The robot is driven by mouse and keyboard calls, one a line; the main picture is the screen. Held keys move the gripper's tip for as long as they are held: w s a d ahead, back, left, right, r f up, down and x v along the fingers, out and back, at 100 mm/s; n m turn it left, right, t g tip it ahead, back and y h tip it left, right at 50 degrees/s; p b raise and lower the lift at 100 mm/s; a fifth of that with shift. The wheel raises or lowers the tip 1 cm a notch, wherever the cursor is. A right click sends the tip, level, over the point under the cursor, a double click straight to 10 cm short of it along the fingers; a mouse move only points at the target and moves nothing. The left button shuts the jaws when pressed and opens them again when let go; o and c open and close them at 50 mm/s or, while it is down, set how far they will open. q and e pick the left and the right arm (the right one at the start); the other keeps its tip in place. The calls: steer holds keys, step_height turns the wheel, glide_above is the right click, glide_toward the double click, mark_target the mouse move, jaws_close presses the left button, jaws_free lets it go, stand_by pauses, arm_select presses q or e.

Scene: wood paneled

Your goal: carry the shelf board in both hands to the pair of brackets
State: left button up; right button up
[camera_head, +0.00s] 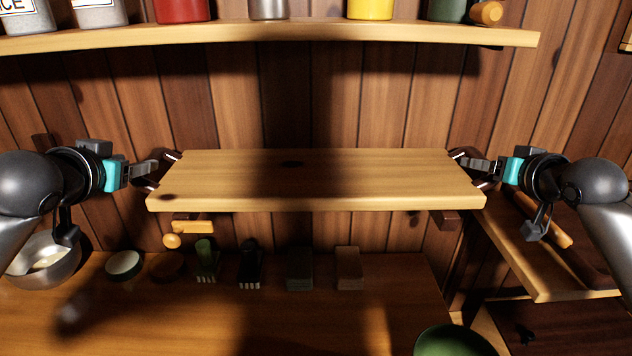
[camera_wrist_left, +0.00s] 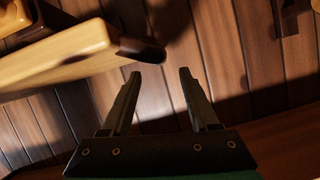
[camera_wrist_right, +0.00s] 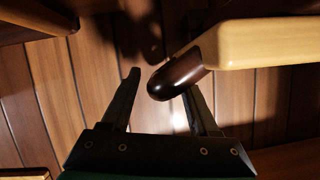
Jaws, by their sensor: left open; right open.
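The shelf board (camera_head: 315,180) is a pale wooden plank, level in front of the panelled wall. It appears to rest on a pair of dark brackets, whose ends show under it at the left (camera_head: 182,217) and right (camera_head: 445,220). My left gripper (camera_head: 165,171) is open at the board's left end, and my right gripper (camera_head: 470,169) is open at its right end. In the left wrist view the board (camera_wrist_left: 60,55) lies left of the empty fingers.
A long upper shelf (camera_head: 270,32) with jars and canisters runs above the board. Below is a counter (camera_head: 200,320) with several small items and a metal bowl (camera_head: 45,262) at the left. A green bowl (camera_head: 455,342) is at the front right. A side shelf (camera_head: 545,270) stands right.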

arm_select(q)
steer(key=v, duration=0.4)
arm_select(e)
steer(key=v, duration=1.2)
steer(key=shift+d, duration=0.1)
